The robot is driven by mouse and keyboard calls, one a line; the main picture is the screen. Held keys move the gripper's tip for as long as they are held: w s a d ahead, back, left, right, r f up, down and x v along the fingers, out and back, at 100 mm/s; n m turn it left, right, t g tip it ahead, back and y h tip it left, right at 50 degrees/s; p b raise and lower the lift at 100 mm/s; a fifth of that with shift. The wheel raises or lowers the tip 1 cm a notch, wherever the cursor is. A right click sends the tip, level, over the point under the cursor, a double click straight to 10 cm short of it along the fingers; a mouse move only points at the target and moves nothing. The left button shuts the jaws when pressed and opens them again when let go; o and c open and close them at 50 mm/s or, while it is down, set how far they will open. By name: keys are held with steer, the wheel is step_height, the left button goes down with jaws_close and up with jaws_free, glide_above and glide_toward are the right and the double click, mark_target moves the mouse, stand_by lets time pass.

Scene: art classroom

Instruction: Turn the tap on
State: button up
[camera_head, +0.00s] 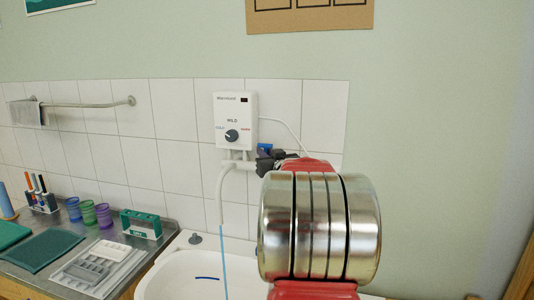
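A white wall water heater (235,112) with a dark round dial (231,136) hangs on the tiles. Below it, a pale curved spout (221,182) points down over the white sink (172,275). A thin blue stream (224,262), which looks like water, runs from the spout's end into the sink. A small blue part (264,148), perhaps the tap's handle, shows just right of the heater's underside. My dark gripper (262,165) is right at this part. My arm covers much of the gripper, so its fingers and any contact are unclear.
Left of the sink, a counter holds several coloured cups (88,212), a green box (141,224), a grey tray (97,268) and a green mat (42,249). A towel rail (85,104) is on the wall. The wall at right is bare.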

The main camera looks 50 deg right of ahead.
steer(key=o, duration=0.3)
steer(key=shift+w+a, duration=0.1)
steer(key=shift+o, duration=0.2)
steer(key=shift+s, duration=0.2)
steer(key=v, duration=1.3)
steer(key=shift+s, duration=0.15)
steer(key=shift+a+f, duration=0.1)
steer(key=shift+a, duration=0.1)
